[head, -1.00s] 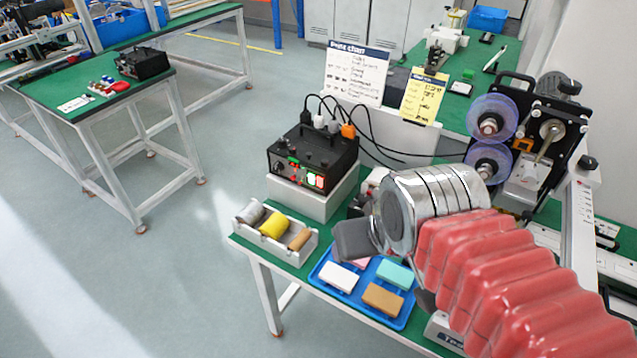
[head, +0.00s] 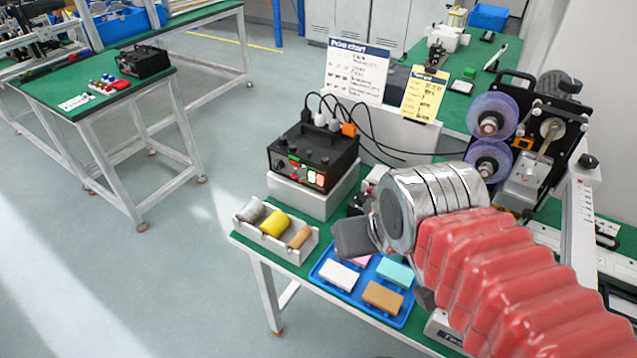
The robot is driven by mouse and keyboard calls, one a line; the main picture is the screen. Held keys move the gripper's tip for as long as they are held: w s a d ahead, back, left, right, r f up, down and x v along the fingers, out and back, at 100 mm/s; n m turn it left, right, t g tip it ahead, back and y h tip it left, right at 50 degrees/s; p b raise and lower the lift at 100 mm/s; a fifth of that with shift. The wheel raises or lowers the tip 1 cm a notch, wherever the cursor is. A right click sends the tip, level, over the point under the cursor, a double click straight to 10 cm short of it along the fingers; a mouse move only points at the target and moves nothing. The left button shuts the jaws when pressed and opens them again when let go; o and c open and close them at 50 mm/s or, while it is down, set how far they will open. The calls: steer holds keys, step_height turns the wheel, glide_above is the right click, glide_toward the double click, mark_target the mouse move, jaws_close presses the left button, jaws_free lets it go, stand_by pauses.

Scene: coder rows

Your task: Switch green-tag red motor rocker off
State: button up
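The black control box (head: 318,150) stands on a white block at the back left of the near bench. Its front panel has a small green tag (head: 293,161) and lit red rockers (head: 316,178). The rocker positions and which one belongs to the green tag are too small to tell. My gripper (head: 385,268) is in front of and to the right of the box, apart from it, above the blue tray. One grey finger shows at its left.
A white bin (head: 305,251) of coloured rolls sits in front of the box. A blue tray (head: 327,279) holds several coloured blocks. Black cables (head: 375,140) rise behind the box. A machine with purple reels (head: 492,117) stands at the right. Floor at left is open.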

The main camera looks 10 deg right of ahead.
jaws_close()
stand_by(0.9)
